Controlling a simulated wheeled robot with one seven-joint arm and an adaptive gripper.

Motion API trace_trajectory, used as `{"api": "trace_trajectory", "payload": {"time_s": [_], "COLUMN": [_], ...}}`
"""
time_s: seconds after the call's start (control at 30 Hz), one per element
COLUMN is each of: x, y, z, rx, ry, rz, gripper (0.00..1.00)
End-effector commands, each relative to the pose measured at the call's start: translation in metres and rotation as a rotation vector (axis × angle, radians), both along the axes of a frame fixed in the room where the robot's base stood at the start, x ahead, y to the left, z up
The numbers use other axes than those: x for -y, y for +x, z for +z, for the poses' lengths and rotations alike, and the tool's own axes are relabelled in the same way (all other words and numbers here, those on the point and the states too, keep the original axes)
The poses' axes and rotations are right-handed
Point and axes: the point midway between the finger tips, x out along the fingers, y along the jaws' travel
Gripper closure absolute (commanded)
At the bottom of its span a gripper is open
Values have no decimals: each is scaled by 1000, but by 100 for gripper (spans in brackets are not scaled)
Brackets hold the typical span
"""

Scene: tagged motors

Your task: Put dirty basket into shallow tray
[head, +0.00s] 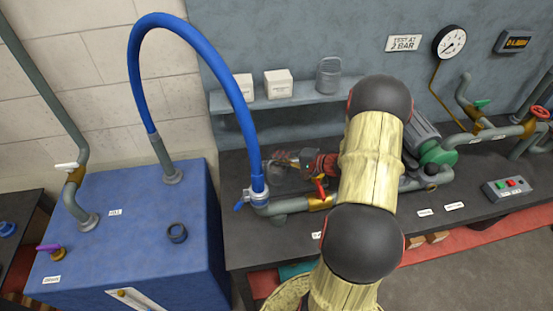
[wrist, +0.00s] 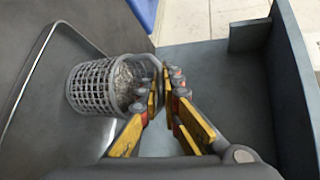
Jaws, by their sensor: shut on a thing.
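The dirty basket (wrist: 92,88) is a grey mesh cup with brownish grime inside. In the wrist view it lies tilted, its open end toward my fingers. The shallow tray (wrist: 36,78) is dark grey with a pale rim, at the left of the wrist view. The basket overlaps the tray in that view; I cannot tell whether it touches it. In the head view my gripper (head: 308,162) is low over the bench behind the valve, partly hidden by my arm; the basket there is indistinct.
A blue hose (head: 222,70) arches from the blue tank (head: 130,225) to a blue-handled valve (head: 257,196). Pipes and a green-ended motor (head: 432,150) crowd the bench.

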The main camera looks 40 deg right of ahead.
Motion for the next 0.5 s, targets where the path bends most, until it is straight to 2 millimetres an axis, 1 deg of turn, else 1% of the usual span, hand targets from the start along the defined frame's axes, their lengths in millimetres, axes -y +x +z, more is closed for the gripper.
{"api": "trace_trajectory", "payload": {"time_s": [0.07, 0.1, 0.4, 0.5], "x": [0, 0, 0, 0], "y": [0, 0, 0, 0], "z": [-2, -2, -2, -2], "rx": [1, 0, 0, 0], "ry": [-1, 0, 1, 1], "rz": [0, 0, 0, 0], "gripper": [100, 93, 76, 76]}}
